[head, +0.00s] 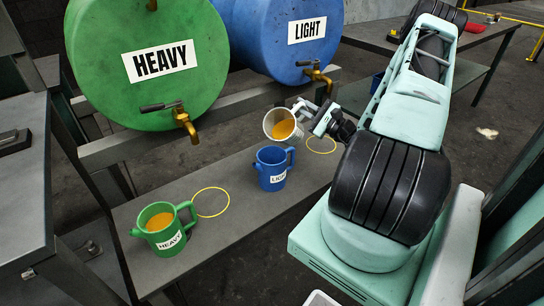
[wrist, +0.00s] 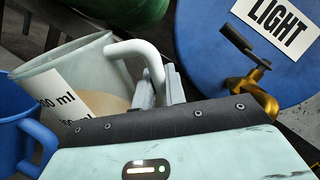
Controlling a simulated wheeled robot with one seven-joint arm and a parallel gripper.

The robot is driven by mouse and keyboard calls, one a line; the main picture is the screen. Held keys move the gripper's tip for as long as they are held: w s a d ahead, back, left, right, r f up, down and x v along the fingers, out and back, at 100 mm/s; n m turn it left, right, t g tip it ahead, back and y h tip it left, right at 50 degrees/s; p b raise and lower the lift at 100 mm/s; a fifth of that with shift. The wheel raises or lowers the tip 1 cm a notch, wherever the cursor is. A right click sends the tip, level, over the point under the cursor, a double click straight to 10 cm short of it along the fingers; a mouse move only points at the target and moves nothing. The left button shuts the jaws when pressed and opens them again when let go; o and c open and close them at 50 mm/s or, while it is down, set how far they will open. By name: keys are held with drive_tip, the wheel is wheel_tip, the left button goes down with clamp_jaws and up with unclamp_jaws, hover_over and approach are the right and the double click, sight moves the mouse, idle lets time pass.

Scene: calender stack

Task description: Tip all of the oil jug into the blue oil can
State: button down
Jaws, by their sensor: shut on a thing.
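The oil jug (head: 279,124) is pale with a white handle and holds orange-brown oil. It is tilted to the left, above and slightly right of the blue oil can in the head view. The jug, with its ml label, also shows in the wrist view (wrist: 72,68). My gripper (head: 316,116) is shut on the jug's handle (wrist: 143,60). The blue oil can (head: 270,172), labelled LIGHT, stands upright on the bench; its inside looks dark. Its blue rim and handle show in the wrist view (wrist: 38,140). No oil stream is visible between jug and can.
A green can (head: 163,228) labelled HEAVY, with orange oil inside, stands at the bench's left. Yellow rings (head: 211,202) mark the bench (head: 235,226). A green HEAVY drum (head: 150,90) and blue LIGHT drum (head: 270,25) with brass taps sit behind.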

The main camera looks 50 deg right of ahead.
drive_tip(key=shift+s+a+r+n+y+b, duration=0.15)
drive_tip(key=shift+a+n+y+b, duration=0.25)
drive_tip(key=shift+n+b, duration=0.35)
drive_tip(key=shift+s+a+r+n+t+y, duration=0.15)
drive_tip(key=shift+a+r+n+y, duration=0.1)
drive_tip(key=shift+r+n, duration=0.3)
drive_tip(key=shift+w+a+r+n+t+y, duration=0.15)
drive_tip(key=shift+a+r+n, duration=0.15)
drive_tip(key=shift+n, duration=0.3)
drive_tip(key=shift+s+a+r+n+y+b, duration=0.3)
drive_tip(key=shift+a+r+n+y+b, duration=0.4)
drive_tip(key=shift+n, duration=0.5)
drive_tip(key=shift+s+a+r+n+y+b, duration=0.2)
drive_tip(key=shift+a+r+n+y+b, duration=0.15)
drive_tip(key=shift+a+n, duration=0.3)
drive_tip(key=shift+s+a+r+n+y+b, duration=0.2)
drive_tip(key=shift+a+r+n, duration=0.2)
drive_tip(key=shift+a+n, duration=0.2)
idle(1.0)
drive_tip(key=shift+s+a+r+n+y+b, duration=0.15)
drive_tip(key=shift+a+r+n+y+b, duration=0.15)
drive_tip(key=shift+a+n, duration=0.3)
drive_tip(key=shift+s+a+r+n+y+b, duration=0.15)
drive_tip(key=shift+a+r+n+y+b, duration=0.15)
drive_tip(key=shift+n, duration=0.45)
idle(1.3)
